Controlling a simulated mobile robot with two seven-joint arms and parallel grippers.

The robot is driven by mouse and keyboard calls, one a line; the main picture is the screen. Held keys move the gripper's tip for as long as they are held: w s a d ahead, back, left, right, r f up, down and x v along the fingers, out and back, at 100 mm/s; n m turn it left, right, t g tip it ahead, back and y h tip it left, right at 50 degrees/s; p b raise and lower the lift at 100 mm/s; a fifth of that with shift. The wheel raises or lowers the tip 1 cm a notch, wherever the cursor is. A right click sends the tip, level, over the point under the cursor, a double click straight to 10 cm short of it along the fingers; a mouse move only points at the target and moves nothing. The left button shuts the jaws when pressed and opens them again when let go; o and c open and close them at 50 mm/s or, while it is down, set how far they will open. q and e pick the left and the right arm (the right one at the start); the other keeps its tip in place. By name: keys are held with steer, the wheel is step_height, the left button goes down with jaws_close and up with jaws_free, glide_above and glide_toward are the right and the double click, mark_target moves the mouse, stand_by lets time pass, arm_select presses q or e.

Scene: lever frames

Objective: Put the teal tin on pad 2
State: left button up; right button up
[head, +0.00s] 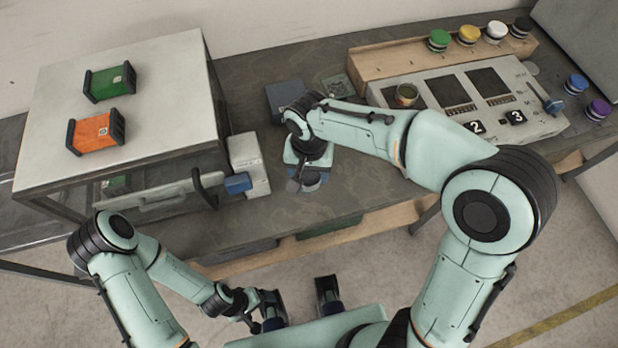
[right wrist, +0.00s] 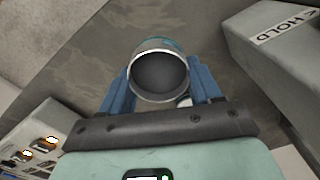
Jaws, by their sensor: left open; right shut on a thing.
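The teal tin (right wrist: 158,78) is in the right wrist view, its round open mouth facing the camera and a strip of teal on its outer side. The blue fingers of my right gripper (right wrist: 160,88) are on both sides of it, shut on it. In the head view my right gripper (head: 308,180) is over the bench, left of the pad panel; my wrist hides most of the tin there. Pad 2 (head: 447,91) looks like the middle dark square, near the label 2 (head: 477,127), and is bare. My left gripper (head: 300,303) is open and empty in front of the bench.
A cup (head: 406,95) stands at the panel's left square, partly behind my right arm. The square near label 3 (head: 488,82) is bare.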

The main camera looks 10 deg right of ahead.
mark_target(309, 174)
step_height(309, 174, up, 14)
steer(key=p, duration=0.2)
